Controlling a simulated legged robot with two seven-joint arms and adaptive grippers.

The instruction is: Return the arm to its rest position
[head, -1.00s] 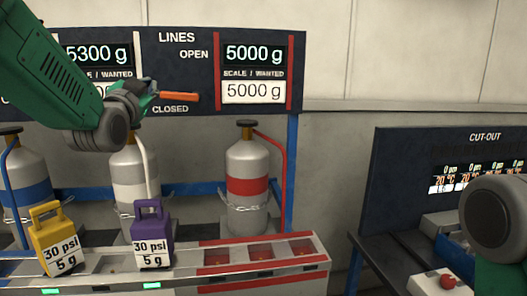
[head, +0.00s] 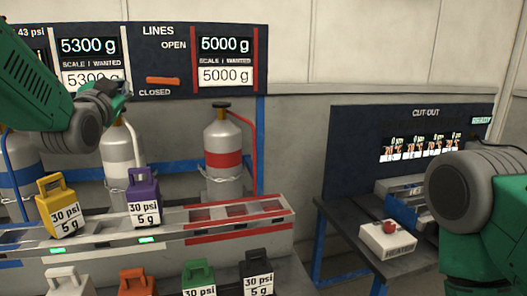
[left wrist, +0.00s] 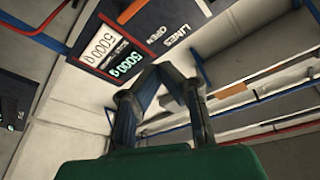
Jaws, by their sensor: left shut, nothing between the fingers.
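My left arm comes in from the upper left in the head view. Its gripper (head: 122,88) is shut and empty, in front of the lines panel (head: 190,90) and left of the orange lever (head: 163,81). A gap shows between the gripper and the lever, which lies nearly level, between the words OPEN and CLOSED. In the left wrist view the gripper's dark fingers (left wrist: 165,72) meet at their tips, with the panel (left wrist: 150,30) beyond. My right arm shows at the right of the head view, but its gripper is out of view.
Gas cylinders stand below the panel, including a red-banded one (head: 224,150). A yellow weight (head: 58,207) and a purple weight (head: 143,198) sit on the rack (head: 275,208); several more weights stand in front. A cut-out panel (head: 345,150) and heater box (head: 388,240) are at right.

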